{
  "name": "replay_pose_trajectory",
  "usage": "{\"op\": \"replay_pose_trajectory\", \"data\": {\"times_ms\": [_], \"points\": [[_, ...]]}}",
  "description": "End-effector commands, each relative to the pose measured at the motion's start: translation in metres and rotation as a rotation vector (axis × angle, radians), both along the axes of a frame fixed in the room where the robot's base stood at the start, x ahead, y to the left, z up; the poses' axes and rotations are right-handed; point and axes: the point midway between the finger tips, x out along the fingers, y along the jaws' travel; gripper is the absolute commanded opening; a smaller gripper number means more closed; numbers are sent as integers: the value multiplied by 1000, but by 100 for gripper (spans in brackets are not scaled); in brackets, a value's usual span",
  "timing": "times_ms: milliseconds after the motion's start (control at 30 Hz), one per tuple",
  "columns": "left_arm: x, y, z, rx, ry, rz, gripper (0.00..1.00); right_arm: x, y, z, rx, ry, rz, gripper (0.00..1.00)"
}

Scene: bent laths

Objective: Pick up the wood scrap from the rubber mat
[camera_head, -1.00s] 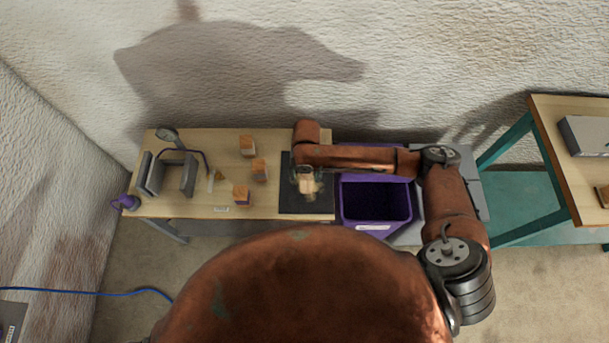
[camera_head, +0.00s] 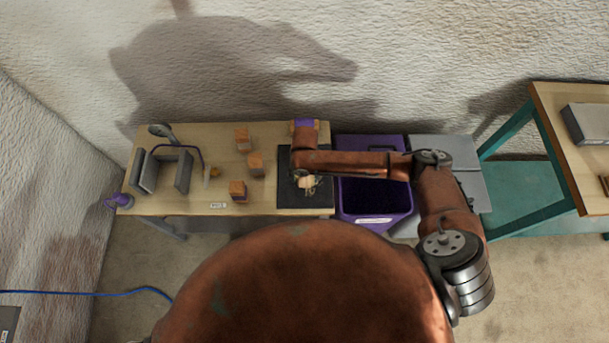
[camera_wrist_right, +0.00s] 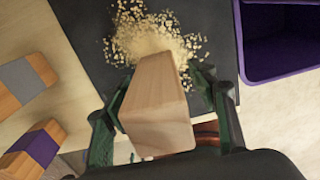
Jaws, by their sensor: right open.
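The wood scrap (camera_wrist_right: 157,100) is a pale, wedge-like block over the dark rubber mat (camera_wrist_right: 85,30) in the right wrist view. My right gripper (camera_wrist_right: 160,85) is open, with one green finger on each side of the scrap. I cannot tell whether the fingers touch it. In the head view, the scrap (camera_head: 310,182) shows small beside my right gripper (camera_head: 303,179), which is over the mat (camera_head: 291,200) and mostly hidden by my own arm. My left gripper is not in view.
Sawdust (camera_wrist_right: 150,40) lies on the mat beyond the scrap. A purple bin (camera_head: 375,205) stands right of the mat. Several wood blocks (camera_head: 256,165) and a grey holder (camera_head: 182,172) are on the table (camera_head: 215,195) to the left. A purple-topped block (camera_head: 304,123) is behind my arm.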

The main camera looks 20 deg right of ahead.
Motion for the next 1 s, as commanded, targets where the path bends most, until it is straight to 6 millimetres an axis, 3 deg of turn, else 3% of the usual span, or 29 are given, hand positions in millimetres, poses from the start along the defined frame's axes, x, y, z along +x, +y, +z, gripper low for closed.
{"op": "replay_pose_trajectory", "data": {"times_ms": [100,767,1000], "points": [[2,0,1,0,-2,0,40,0,0,1,0,-1,0,51],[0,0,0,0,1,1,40,0,0,1,0,-1,0,6],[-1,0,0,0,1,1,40,1,0,2,0,-1,0,5]]}}
